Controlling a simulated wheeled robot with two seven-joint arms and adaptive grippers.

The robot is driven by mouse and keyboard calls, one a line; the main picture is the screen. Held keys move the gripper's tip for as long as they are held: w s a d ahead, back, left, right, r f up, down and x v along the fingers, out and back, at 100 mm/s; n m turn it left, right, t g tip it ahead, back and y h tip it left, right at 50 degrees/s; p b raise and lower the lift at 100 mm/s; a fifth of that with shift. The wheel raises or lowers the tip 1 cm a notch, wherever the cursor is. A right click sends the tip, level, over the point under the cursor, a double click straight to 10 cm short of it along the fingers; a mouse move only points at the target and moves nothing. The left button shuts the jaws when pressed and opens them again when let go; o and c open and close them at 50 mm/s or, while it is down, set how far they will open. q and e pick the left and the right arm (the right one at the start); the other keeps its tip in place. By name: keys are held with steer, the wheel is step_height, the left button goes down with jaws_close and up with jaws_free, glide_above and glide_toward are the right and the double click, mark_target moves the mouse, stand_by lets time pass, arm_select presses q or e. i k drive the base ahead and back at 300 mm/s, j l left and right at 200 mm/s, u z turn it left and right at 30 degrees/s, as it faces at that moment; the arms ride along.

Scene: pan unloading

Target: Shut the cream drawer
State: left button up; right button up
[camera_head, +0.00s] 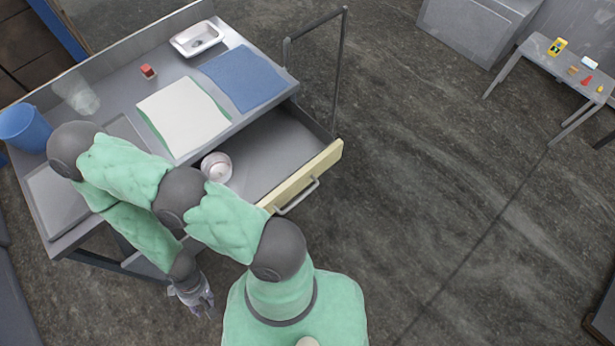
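The cream drawer front (318,169) stands well out from the grey workbench (213,133), so the drawer is open. A grey bar handle (300,198) is on its outer face. The drawer's inside is mostly bare, with a round pale pot or bowl (216,167) at its left. My green-sleeved arm crosses in front and hides the drawer's left end. The gripper I take as my left (198,304) hangs low, left of the drawer front and apart from it; its fingers are too small to read. My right gripper is not in view.
On the bench are a white cloth (184,116), a blue mat (243,78), a metal tray (198,39), a red block (148,71) and a blue bin (24,127). A grey rail (340,60) stands at its right.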

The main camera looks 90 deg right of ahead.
mark_target(274, 158)
steer(key=k+l+z, duration=0.2)
steer(key=k, duration=0.2)
steer(key=k+z, duration=0.2)
steer(key=k, duration=0.2)
steer(key=l+z, duration=0.2)
steer(key=z, duration=0.2)
steer(key=i+l+z, duration=0.1)
steer(key=z, duration=0.3)
steer(key=i+l+z, duration=0.1)
steer(key=l+z, duration=0.15)
steer(key=z, duration=0.15)
steer(key=k, duration=0.15)
steer(key=k+j, duration=0.25)
steer(key=j, duration=0.25)
